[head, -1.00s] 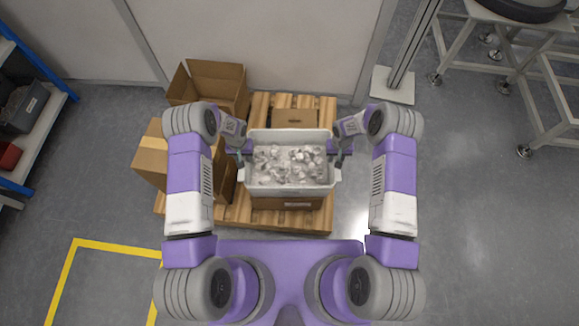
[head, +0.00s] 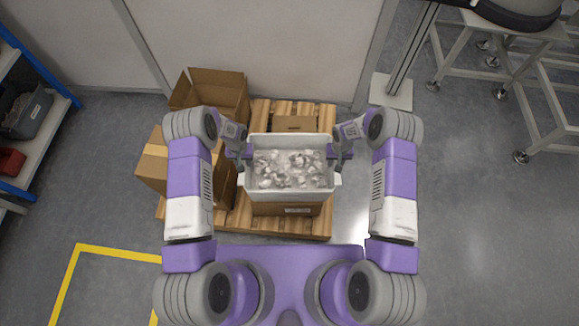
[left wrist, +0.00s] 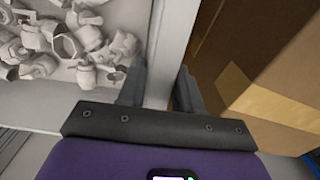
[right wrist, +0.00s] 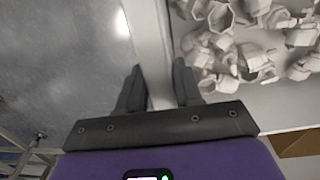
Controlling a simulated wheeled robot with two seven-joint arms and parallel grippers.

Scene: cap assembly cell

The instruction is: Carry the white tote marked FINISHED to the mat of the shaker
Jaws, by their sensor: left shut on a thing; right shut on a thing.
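A white tote (head: 290,195) full of small pale parts is in the middle of the head view, upright, over a cardboard box on the pallet. I cannot tell whether it touches that box. No FINISHED marking is readable. My left gripper (head: 241,160) is shut on its left wall; in the left wrist view the fingers (left wrist: 157,88) straddle the tote rim (left wrist: 168,50). My right gripper (head: 340,160) is shut on the right wall; the right wrist view shows its fingers (right wrist: 158,88) on both sides of the rim (right wrist: 148,40). I see no clear mat.
The wooden pallet (head: 265,222) carries a box (head: 290,208) under the tote and another behind (head: 294,123). Cartons (head: 210,95) stand left. A grey post (head: 392,92) and metal stand (head: 480,60) with a dark round top are right. Right floor is clear; yellow lines (head: 115,250) lie front left.

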